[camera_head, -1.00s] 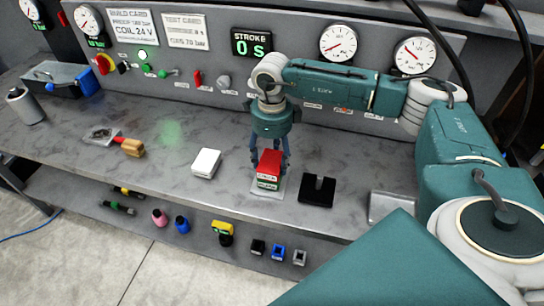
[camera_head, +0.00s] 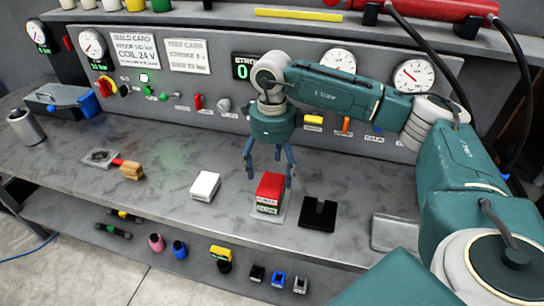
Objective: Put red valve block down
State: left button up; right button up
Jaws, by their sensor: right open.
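The red valve block (camera_head: 270,187) stands upright on a light plate (camera_head: 276,217) near the front of the grey bench, with a label on its front face. My right gripper (camera_head: 268,177) is open above and just behind the block, its fingers spread to either side. The block rests on the plate and the gripper does not appear to hold it. My left gripper is not in view.
A white block (camera_head: 205,186) sits to the left and a black notched block (camera_head: 318,213) to the right. A shelf below holds several small parts. The panel (camera_head: 185,85) with gauges stands behind.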

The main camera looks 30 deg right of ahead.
aim_at(272, 182)
notch_tip(272, 182, up, 7)
jog(key=b, duration=0.1)
jog(key=shift+f, duration=0.15)
dwell(0.5)
